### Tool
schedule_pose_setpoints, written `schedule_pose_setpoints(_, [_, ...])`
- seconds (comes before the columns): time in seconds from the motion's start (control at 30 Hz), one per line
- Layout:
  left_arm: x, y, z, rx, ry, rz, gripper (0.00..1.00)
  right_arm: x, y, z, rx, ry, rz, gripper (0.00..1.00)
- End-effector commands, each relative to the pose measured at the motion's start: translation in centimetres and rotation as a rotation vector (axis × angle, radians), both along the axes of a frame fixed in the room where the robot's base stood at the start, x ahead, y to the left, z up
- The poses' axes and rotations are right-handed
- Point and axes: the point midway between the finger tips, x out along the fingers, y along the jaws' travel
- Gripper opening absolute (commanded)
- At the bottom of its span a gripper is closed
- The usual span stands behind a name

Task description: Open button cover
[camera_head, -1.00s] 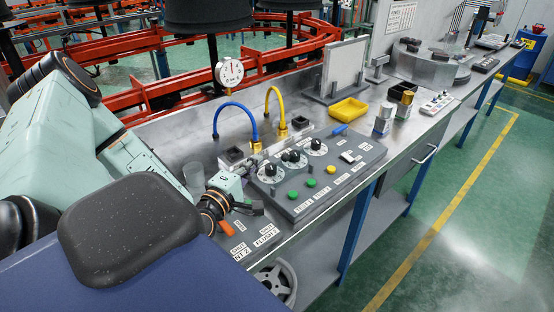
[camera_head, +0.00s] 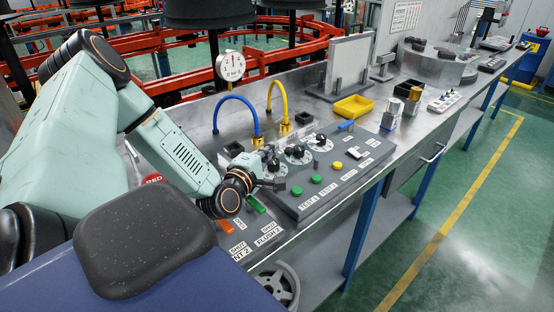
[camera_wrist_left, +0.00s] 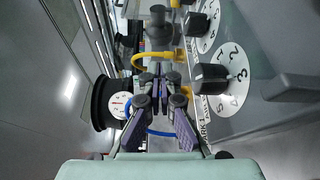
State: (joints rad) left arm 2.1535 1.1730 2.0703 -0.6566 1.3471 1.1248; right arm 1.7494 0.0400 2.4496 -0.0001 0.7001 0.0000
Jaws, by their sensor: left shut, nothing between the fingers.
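The control panel (camera_head: 318,190) is a grey box on the bench with black knobs (camera_head: 297,151) on white dials. It carries two green buttons (camera_head: 316,179), a yellow button (camera_head: 338,165) and a white-and-black switch (camera_head: 355,154). I cannot make out for sure which part is the button cover. My left gripper (camera_head: 279,186) is at the panel's near left edge, close to the nearest dial. In the left wrist view its fingers (camera_wrist_left: 159,74) are shut and empty, with a black knob (camera_wrist_left: 210,76) to their right. My right gripper is out of view.
A blue hose (camera_head: 237,98) and a yellow hose (camera_head: 279,83) rise behind the panel, near a round gauge (camera_head: 230,66). A yellow tray (camera_head: 353,107) lies farther back.

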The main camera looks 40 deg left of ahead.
Motion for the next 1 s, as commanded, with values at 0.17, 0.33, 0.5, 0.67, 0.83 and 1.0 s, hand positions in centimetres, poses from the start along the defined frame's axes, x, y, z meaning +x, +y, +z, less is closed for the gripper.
schedule_pose_setpoints(0.17, [0.1,-1.8,0.2,0.002,-0.001,-0.002,0.00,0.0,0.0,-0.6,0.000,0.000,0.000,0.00])
schedule_pose_setpoints(0.33, [0.0,-2.3,0.4,0.001,-0.001,0.000,0.00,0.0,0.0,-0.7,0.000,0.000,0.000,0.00])
schedule_pose_setpoints(0.5, [0.0,-2.3,0.4,0.002,-0.001,0.001,0.00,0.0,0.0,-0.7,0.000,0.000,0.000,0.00])
schedule_pose_setpoints(0.67, [0.0,-2.4,0.4,0.011,-0.002,0.000,0.00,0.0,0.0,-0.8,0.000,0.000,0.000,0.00])
schedule_pose_setpoints(0.83, [-0.1,-3.1,0.7,0.138,-0.013,-0.003,0.00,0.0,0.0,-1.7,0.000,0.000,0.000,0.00])
schedule_pose_setpoints(1.0, [-0.1,-3.6,1.5,0.249,-0.021,0.001,0.00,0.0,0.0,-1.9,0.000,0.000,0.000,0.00])
